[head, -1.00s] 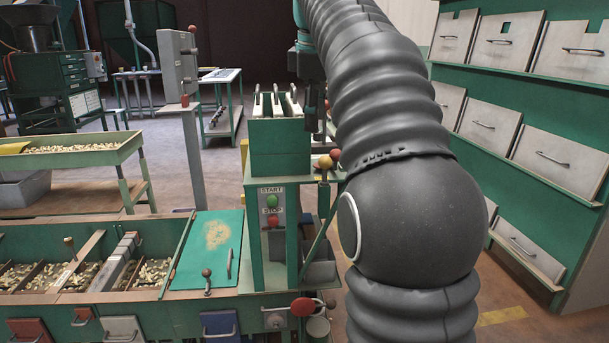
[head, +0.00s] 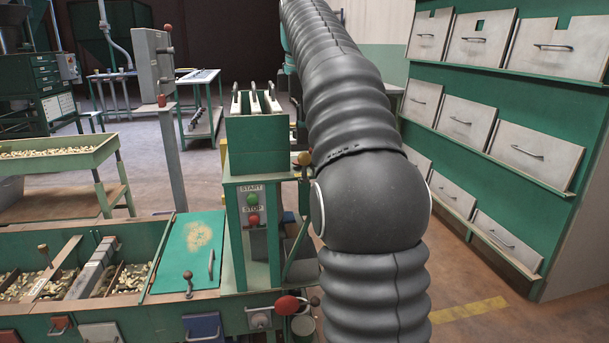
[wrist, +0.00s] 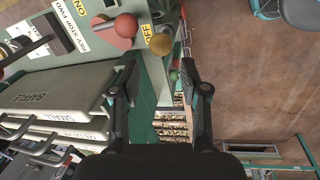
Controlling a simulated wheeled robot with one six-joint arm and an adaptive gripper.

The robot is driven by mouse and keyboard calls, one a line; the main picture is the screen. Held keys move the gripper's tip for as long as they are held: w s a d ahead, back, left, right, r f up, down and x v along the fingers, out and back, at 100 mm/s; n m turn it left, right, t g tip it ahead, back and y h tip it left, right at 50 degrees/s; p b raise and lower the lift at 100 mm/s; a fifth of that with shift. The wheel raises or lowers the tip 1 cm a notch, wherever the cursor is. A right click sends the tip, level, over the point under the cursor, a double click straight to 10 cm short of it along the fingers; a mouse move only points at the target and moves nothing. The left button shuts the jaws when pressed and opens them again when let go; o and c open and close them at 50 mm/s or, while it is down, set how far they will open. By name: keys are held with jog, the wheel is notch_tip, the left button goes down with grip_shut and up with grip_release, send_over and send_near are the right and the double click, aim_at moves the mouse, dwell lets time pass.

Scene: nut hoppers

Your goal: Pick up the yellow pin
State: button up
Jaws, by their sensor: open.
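No thing that I can surely call the yellow pin shows. A dull yellow ball-headed piece (wrist: 160,44) stands by the OFF label in the wrist view, just beyond my fingertips. A similar yellow-brown ball (head: 304,158) shows in the head view beside the green machine, close to my arm. Whether it is the pin or a lever knob, I cannot tell. My gripper (wrist: 159,67) is open in the wrist view, its two fingers apart with nothing between them. In the head view my own arm hides the gripper.
A red ball knob (wrist: 126,25) sits close to the yellow ball. Grey labelled plates (wrist: 62,87) lie beside the left finger. The green START/STOP machine (head: 252,205) stands left of my arm; a green rack of grey hatches (head: 500,140) stands right. Floor shows between.

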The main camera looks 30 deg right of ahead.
aim_at(304, 158)
jog(key=shift+w+d+f+b, duration=0.15)
jog(key=shift+f+b, duration=0.25)
jog(key=shift+f, duration=0.85)
jog(key=shift+w+d+f+b, duration=0.15)
jog(key=shift+f+b, duration=0.25)
jog(key=shift+f, duration=0.8)
jog(key=shift+w+d+f+b, duration=0.1)
jog(key=shift+w+f+b, duration=0.25)
jog(key=shift+f, duration=0.9)
jog(key=shift+s, duration=0.15)
grip_shut()
